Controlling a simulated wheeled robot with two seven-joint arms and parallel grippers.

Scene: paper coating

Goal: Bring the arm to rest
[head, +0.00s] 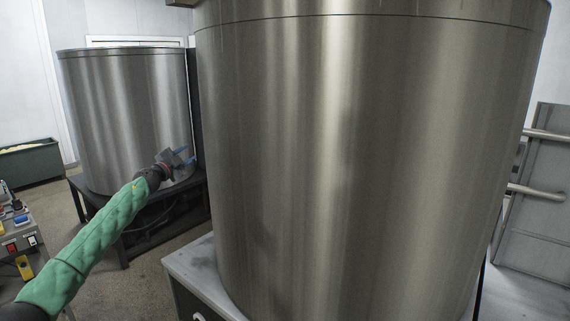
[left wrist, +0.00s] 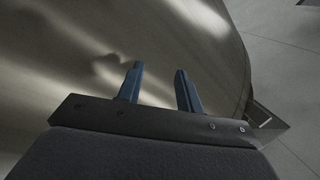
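My left arm (head: 95,245), in a green padded sleeve, reaches up from the lower left in the head view. My left gripper (head: 184,157) is raised in front of the smaller steel drum (head: 130,110) and left of the large steel drum (head: 360,150). In the left wrist view, its two blue fingers (left wrist: 160,80) stand apart with nothing between them. A curved steel surface (left wrist: 70,60) lies beyond the fingers in that view. No contact with it is visible. My right gripper is not in either view.
The large drum fills the middle of the head view and stands on a grey base (head: 205,280). A dark stand (head: 160,225) carries the smaller drum. A control box (head: 20,235) is at the far left, and metal pipes (head: 540,192) are at the right.

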